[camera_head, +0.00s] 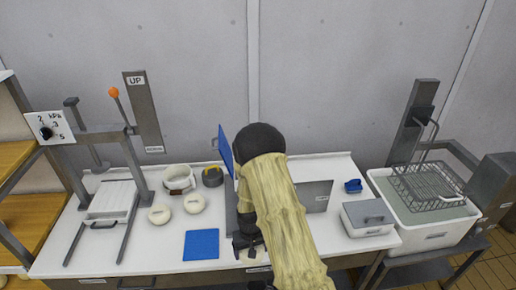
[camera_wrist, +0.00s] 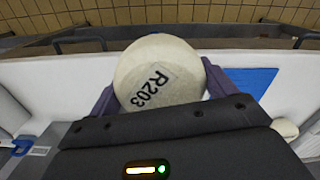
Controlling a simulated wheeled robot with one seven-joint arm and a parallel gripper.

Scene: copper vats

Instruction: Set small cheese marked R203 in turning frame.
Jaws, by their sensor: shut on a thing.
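The small pale cheese marked R203 (camera_wrist: 160,72) is between the two fingers of my gripper (camera_wrist: 162,90) in the wrist view, its label facing the camera. My gripper is shut on it. In the head view my gripper (camera_head: 247,242) is low over the front edge of the white counter, right of the blue mat, and my arm covers much of it. I cannot tell which fixture is the turning frame; an upright blue panel (camera_head: 226,149) stands partly hidden behind my arm.
A press with a lever and an UP plate (camera_head: 135,80) stands at left. A white mould (camera_head: 180,178) and a dark round item (camera_head: 212,176) sit behind the cheeses. The blue mat (camera_head: 201,244) is bare. A grey lidded box (camera_head: 368,218) and a vat with a wire basket (camera_head: 425,185) are at right.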

